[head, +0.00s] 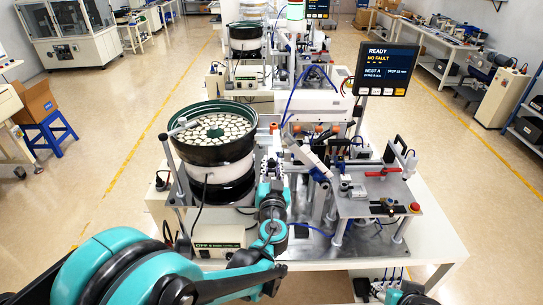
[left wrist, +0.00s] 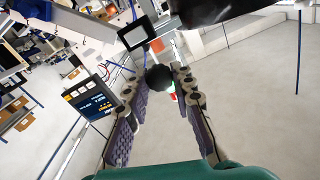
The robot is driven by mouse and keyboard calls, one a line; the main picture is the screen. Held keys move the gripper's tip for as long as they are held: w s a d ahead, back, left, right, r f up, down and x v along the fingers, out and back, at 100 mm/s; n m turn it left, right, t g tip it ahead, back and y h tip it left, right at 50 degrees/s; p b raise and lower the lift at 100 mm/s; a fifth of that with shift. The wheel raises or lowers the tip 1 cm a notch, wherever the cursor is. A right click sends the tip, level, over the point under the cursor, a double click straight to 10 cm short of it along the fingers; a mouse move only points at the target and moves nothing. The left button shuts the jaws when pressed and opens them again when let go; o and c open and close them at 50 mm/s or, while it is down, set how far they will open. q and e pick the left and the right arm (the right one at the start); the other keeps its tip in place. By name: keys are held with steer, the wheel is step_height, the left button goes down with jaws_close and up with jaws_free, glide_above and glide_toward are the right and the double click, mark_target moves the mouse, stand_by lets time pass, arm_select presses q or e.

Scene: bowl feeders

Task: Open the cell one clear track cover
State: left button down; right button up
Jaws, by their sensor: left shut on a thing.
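My left gripper (head: 268,168) reaches in beside the bowl feeder, at the track area right of the bowl. In the left wrist view my left gripper (left wrist: 158,84) has a round black knob (left wrist: 158,77) between its fingertips and is shut on it. The knob's attachment is hidden. The clear track cover cannot be made out, so I cannot tell its angle. The nearest feeder bowl (head: 214,132), green-rimmed and full of pale parts, stands left of the gripper. My right gripper's fingers are not in view; only a bit of teal arm shows at the bottom edge.
A display on a post (head: 386,84) reads READY, NO FAULT. A press station (head: 378,197) with a red button (head: 414,207) stands right. A control box (head: 219,238) sits below the bowl. A slanted white cylinder (head: 308,158) stands close right of the gripper.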

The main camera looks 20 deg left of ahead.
arm_select(q)
steer(key=shift+s, duration=0.2)
steer(key=c, duration=1.3)
jaws_free()
steer(key=shift+o, duration=0.2)
steer(key=shift+d, duration=0.1)
steer(key=v, duration=1.2)
